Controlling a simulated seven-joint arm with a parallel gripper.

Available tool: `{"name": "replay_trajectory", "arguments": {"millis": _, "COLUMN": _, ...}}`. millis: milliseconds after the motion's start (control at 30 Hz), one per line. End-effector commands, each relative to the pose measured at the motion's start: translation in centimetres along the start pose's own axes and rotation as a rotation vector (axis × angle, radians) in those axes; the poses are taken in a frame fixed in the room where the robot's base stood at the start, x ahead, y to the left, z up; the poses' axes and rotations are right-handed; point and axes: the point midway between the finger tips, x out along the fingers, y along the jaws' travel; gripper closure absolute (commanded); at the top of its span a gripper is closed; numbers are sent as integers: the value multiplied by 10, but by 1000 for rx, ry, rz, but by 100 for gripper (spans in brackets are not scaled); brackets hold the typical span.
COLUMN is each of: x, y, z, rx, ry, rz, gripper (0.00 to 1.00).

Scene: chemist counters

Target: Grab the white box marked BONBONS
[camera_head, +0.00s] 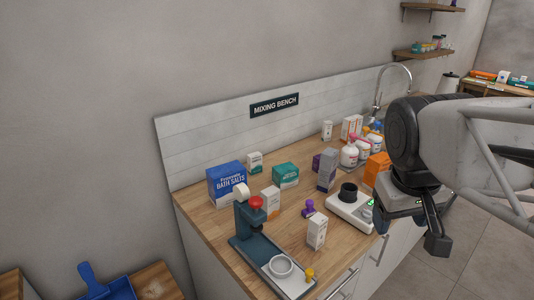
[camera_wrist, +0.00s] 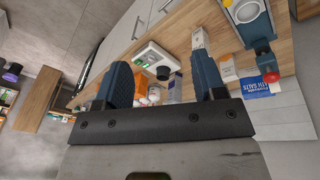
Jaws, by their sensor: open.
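I cannot read BONBONS on any box. One small white box (camera_head: 317,232) stands near the counter's front edge, between the teal press and the white scale. It seems to show in the wrist view too (camera_wrist: 199,39). Another white box with an orange-brown mark (camera_head: 270,202) stands behind the press, and a further white box (camera_head: 327,131) is near the back wall. Lettering on all is too small to tell. My gripper (camera_wrist: 163,82) is open and empty, its two blue fingers apart. In the head view it hangs right of the counter, clear of the boxes.
The teal press (camera_head: 250,230) stands at the front left, the blue BATH SALTS box (camera_head: 226,184) behind it. A white scale with a black cup (camera_head: 345,207), a purple stamp (camera_head: 309,208), a tall grey-purple box (camera_head: 327,170) and an orange box (camera_head: 376,168) crowd the right.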

Motion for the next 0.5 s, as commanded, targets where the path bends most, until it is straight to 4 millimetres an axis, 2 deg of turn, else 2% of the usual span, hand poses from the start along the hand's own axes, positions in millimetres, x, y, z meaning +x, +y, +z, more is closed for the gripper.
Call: {"name": "replay_trajectory", "arguments": {"millis": 500, "x": -11, "y": 2, "z": -135, "rx": -477, "ry": -105, "rz": 185, "gripper": 36}}
